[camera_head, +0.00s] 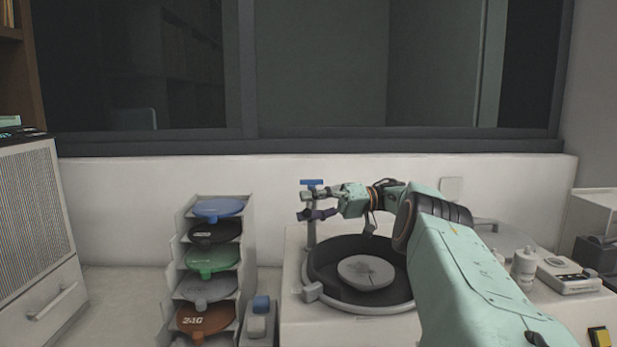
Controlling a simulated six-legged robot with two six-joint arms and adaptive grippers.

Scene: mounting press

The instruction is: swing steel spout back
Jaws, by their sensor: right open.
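The steel spout (311,236) appears as a thin upright grey post at the left rear of the round dark basin, with a blue T-shaped handle (314,183) on top. Its outlet arm is hard to make out behind my gripper. My right gripper (304,204) reaches in from the right above the basin. Its fingers are open, one above the other, at the upper part of the post just below the blue handle. I cannot tell whether they touch the steel. My left gripper is not in view.
The black basin (325,283) holds a grey round disc (366,272). A rack (246,262) of coloured discs stands left of it. A white bottle (523,268) and a small white device (567,275) are at the right. Open counter (120,300) lies at the left.

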